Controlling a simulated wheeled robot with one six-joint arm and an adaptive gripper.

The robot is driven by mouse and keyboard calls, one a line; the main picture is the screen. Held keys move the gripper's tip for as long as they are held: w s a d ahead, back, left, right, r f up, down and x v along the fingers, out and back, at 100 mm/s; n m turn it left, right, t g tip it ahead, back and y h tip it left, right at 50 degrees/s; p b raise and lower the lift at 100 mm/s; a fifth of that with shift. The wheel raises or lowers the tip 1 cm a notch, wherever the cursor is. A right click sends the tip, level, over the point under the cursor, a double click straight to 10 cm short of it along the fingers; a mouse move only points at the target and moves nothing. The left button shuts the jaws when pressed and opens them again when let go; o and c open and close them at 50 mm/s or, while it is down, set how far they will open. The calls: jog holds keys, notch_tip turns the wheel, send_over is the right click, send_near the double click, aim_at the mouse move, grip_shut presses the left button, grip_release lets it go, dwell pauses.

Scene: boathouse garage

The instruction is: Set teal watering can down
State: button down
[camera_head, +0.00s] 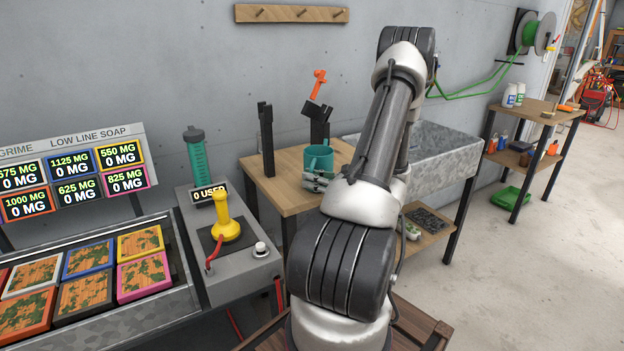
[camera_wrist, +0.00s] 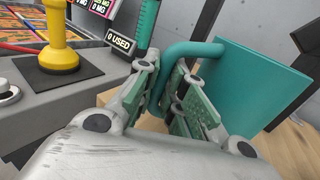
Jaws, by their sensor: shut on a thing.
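The teal watering can (camera_head: 319,158) is at the wooden table, in front of two black upright holders. In the wrist view its teal body (camera_wrist: 258,80) fills the right side, and its handle (camera_wrist: 180,55) runs between my fingers. My gripper (camera_head: 316,181) is shut on the handle; it also shows in the wrist view (camera_wrist: 170,95). The can looks upright and close to the tabletop (camera_head: 274,185). I cannot tell whether its base touches the wood, because my gripper and arm hide the lower part.
A yellow hand pump (camera_head: 225,222) and a teal bottle (camera_head: 195,158) stand on the grey counter to the left. Black holders (camera_head: 267,140) stand at the table's back, one with an orange-handled tool (camera_head: 318,84). A metal sink (camera_head: 440,150) is to the right.

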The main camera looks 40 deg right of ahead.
jog(key=shift+f, duration=0.2)
dwell(0.3)
jog(key=c, duration=1.4)
grip_release()
jog(key=shift+c, duration=0.2)
jog(key=shift+c, duration=0.4)
jog(key=c, duration=0.3)
jog(key=shift+v, duration=7.5)
